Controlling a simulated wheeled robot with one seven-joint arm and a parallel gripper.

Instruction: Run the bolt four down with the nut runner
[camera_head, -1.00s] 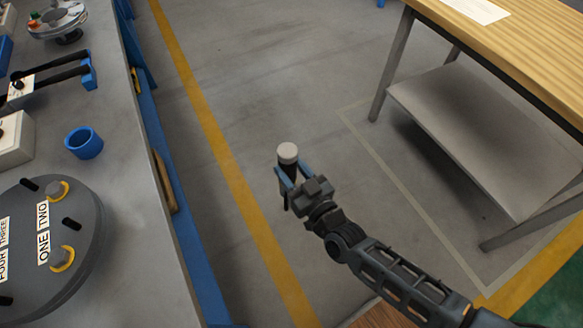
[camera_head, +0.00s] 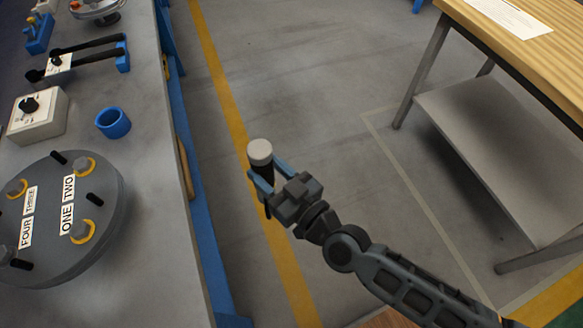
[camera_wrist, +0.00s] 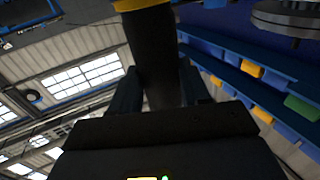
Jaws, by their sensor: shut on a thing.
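My gripper (camera_head: 262,178) is shut on the nut runner (camera_head: 261,158), a dark upright cylinder with a pale grey top. It hangs over the floor, right of the bench and apart from the flange. In the wrist view the nut runner (camera_wrist: 158,60) stands between the fingers, with a yellow band at the picture's top edge. The round dark flange cover (camera_head: 105,185) lies on the bench at lower left, with labels ONE, TWO, THREE and FOUR. Bolt four (camera_head: 6,254) is beside the FOUR label (camera_head: 26,232), partly cut off by the left edge. Other bolt heads have yellow rings around them.
A blue cup-shaped holder (camera_head: 113,123) stands on the bench behind the flange. A wooden table (camera_head: 520,50) stands at right. Open floor lies between.

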